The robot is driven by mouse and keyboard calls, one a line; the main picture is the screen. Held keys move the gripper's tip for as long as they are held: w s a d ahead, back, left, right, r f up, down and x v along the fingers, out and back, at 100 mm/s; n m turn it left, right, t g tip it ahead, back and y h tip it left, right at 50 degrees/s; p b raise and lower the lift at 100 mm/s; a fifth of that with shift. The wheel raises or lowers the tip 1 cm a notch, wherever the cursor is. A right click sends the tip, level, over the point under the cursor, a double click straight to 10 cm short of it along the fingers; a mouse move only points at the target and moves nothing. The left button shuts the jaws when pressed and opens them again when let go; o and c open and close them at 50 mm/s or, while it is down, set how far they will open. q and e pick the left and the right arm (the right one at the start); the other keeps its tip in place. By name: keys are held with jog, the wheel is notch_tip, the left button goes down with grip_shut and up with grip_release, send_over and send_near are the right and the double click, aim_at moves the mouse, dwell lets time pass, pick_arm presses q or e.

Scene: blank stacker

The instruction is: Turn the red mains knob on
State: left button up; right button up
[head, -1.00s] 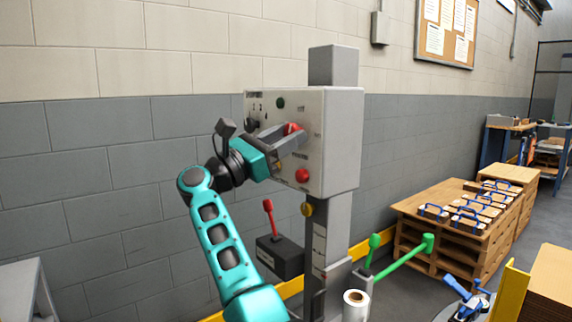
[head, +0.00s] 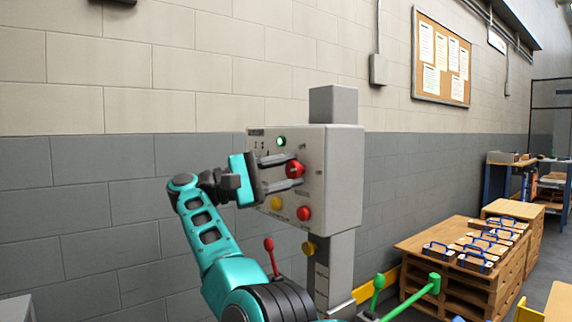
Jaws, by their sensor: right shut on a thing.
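The red mains knob (head: 295,169) is on the front of the grey control box (head: 343,180), in the upper middle of the head view. My right gripper (head: 293,170) reaches it from the left. Its two fingers lie one above and one below the knob, shut on it. A green lamp (head: 281,141) above the knob is glowing. The knob's pointer and the marks around it are too small to read. My left gripper is out of view.
A yellow button (head: 276,203) and a red button (head: 304,213) sit below the knob. A red-handled lever (head: 270,257) and green-handled levers (head: 407,295) stand lower down. Pallets (head: 480,262) with blue-handled boxes are at right.

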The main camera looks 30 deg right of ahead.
jog(key=shift+r+m+y+p, duration=0.2)
jog(key=shift+m+y+p, duration=0.1)
jog(key=shift+m+p, duration=0.35)
jog(key=shift+f+m+y+p, duration=0.15)
jog(key=shift+m+y+p, duration=0.3)
jog(key=shift+m, duration=0.5)
jog(key=o, duration=1.1)
jog(key=shift+c, duration=0.2)
